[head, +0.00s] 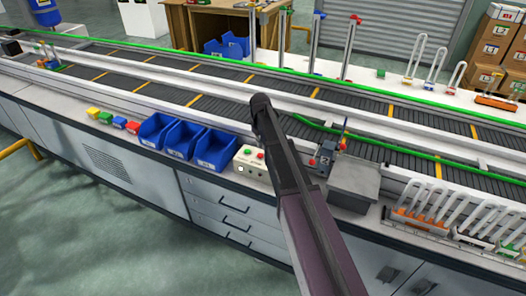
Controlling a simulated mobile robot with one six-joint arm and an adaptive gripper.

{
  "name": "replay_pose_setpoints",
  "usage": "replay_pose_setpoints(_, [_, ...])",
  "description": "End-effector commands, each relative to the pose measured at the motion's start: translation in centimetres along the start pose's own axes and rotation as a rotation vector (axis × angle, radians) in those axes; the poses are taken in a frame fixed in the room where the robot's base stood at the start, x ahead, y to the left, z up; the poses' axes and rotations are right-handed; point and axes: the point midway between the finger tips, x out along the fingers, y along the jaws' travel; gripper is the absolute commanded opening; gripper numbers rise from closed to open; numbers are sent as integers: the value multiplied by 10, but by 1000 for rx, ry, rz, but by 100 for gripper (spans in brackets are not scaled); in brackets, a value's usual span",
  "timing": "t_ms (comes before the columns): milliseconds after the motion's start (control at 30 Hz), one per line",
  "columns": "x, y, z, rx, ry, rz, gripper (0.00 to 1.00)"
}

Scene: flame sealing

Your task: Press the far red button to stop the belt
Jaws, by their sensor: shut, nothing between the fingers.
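A cream control box (250,162) stands on the near bench, right of the blue bins. It carries a small red button (260,155) and a small green button (247,151). My gripper (262,101) is shut and empty. It appears above the near side of the belt, up and right of the cream box in the picture. Its height and any contact cannot be told.
Blue bins (184,139) and several coloured blocks (106,117) line the near bench. A grey box (353,185) and a rack of U-shaped tubes (420,215) are right of my arm. Posts (348,45) and more tubes (432,58) stand on the far side.

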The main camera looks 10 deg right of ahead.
Motion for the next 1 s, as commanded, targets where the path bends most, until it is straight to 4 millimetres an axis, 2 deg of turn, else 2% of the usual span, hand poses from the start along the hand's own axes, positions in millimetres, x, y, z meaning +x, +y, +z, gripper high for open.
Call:
replay_pose_setpoints(33, [-7, 0, 0, 0, 0, 0, 0])
replay_pose_setpoints(400, [-31, 0, 0, 0, 0, 0, 0])
replay_pose_setpoints(1000, [-32, 0, 0, 0, 0, 0, 0])
